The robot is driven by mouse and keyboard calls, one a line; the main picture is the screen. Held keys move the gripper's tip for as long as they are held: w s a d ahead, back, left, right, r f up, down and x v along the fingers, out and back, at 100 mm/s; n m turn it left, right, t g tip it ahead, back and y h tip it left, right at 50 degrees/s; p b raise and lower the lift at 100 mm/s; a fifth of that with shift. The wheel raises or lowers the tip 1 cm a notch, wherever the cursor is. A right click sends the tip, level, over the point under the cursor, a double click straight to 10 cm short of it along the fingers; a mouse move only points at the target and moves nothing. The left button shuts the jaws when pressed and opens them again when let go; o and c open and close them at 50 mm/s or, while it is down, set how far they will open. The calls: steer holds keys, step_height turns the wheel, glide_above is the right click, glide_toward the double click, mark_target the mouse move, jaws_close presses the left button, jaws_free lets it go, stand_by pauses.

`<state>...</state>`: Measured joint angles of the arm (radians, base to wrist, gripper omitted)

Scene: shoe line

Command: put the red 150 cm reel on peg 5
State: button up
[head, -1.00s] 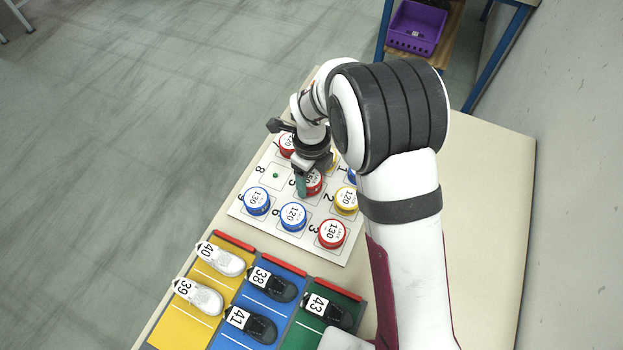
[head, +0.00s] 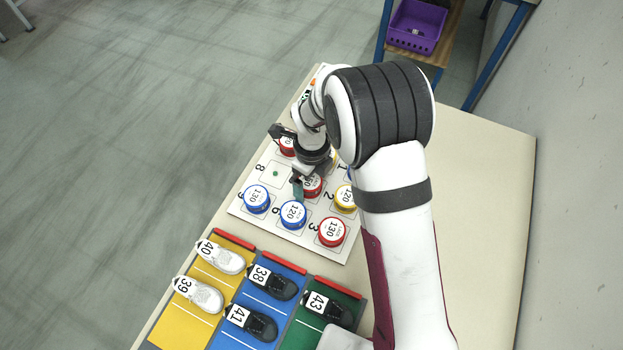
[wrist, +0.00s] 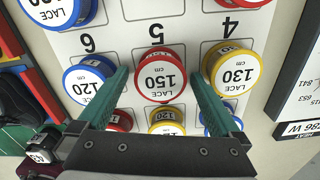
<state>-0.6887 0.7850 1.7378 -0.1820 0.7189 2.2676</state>
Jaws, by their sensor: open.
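The red 150 cm reel (wrist: 160,80) sits in the place marked 5 on the white peg board (wrist: 120,35), label upward. In the head view the same reel (head: 314,185) is partly hidden by my gripper (head: 298,192). In the wrist view my gripper (wrist: 160,72) is open, with one green finger on each side of the reel. Small gaps show between the fingers and the reel's rim. Peg 5 itself is hidden under the reel.
A blue 120 reel (wrist: 90,80) at 6 and a yellow 130 reel (wrist: 232,68) at 4 stand close outside the fingers. Peg 8 (head: 275,174) is bare. Shoes on coloured mats (head: 237,243) lie in front of the board.

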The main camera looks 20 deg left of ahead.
mark_target(312, 182)
step_height(312, 182, up, 13)
steer(key=s+d+r+n, duration=0.25)
steer(key=d+r, duration=0.25)
steer(key=d, duration=0.3)
steer(key=s+d+r+n+y, duration=0.1)
steer(key=s+d+r+n, duration=0.1)
steer(key=s+d+n, duration=1)
steer(key=s+d, duration=0.3)
steer(key=s, duration=0.2)
steer(key=shift+d+r+y, duration=0.15)
steer(key=shift+y, duration=0.25)
